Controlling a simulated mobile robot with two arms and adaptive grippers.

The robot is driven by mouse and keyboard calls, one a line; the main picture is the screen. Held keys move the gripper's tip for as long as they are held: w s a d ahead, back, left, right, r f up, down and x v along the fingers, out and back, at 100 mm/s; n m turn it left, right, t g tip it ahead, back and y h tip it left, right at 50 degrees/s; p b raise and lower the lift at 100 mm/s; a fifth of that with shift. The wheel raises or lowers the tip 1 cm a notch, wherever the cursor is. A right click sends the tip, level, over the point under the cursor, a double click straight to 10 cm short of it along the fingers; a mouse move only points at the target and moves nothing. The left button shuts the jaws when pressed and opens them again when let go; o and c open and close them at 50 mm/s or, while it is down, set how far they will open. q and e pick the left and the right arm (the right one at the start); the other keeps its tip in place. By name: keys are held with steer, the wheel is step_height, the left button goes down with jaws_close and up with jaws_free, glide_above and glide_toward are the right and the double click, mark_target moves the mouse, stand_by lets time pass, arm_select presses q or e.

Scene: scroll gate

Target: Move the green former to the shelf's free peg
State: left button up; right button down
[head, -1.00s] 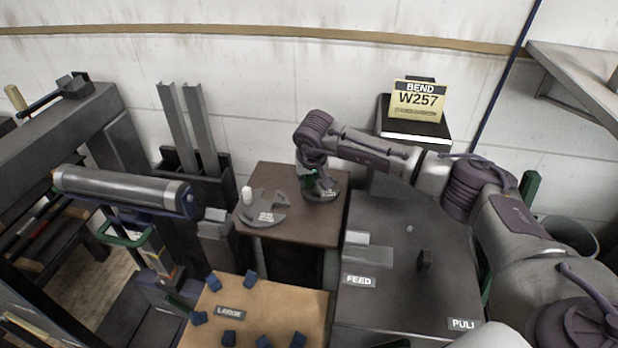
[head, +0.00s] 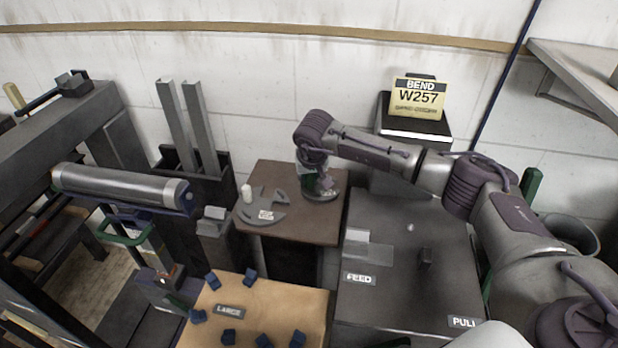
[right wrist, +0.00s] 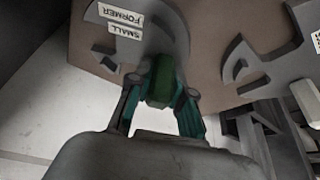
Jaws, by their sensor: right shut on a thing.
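The small former is a grey notched disc (right wrist: 140,40) with a green grip (right wrist: 160,80) in the right wrist view; its label reads "SMALL FORMER". In the head view the disc (head: 322,196) sits at the right end of the small brown shelf top (head: 300,232), partly under my wrist. My right gripper (right wrist: 158,98) is shut on the green grip, its fingers on either side; it also shows in the head view (head: 318,184). Whether the disc touches the shelf is unclear. I see no clearly free peg. My left gripper is out of view.
A second grey notched former (head: 263,207) lies left on the shelf top, beside a white peg (head: 247,193). A grey roller (head: 125,188) stands left. A tan board (head: 255,309) with several blue blocks is in front. The dark FEED bench (head: 405,280) is right.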

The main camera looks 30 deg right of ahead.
steer(key=c, duration=1)
jaws_free()
steer(key=shift+r, duration=0.1)
steer(key=shift+o, duration=0.2)
step_height(320, 180, up, 10)
steer(key=shift+f, duration=0.1)
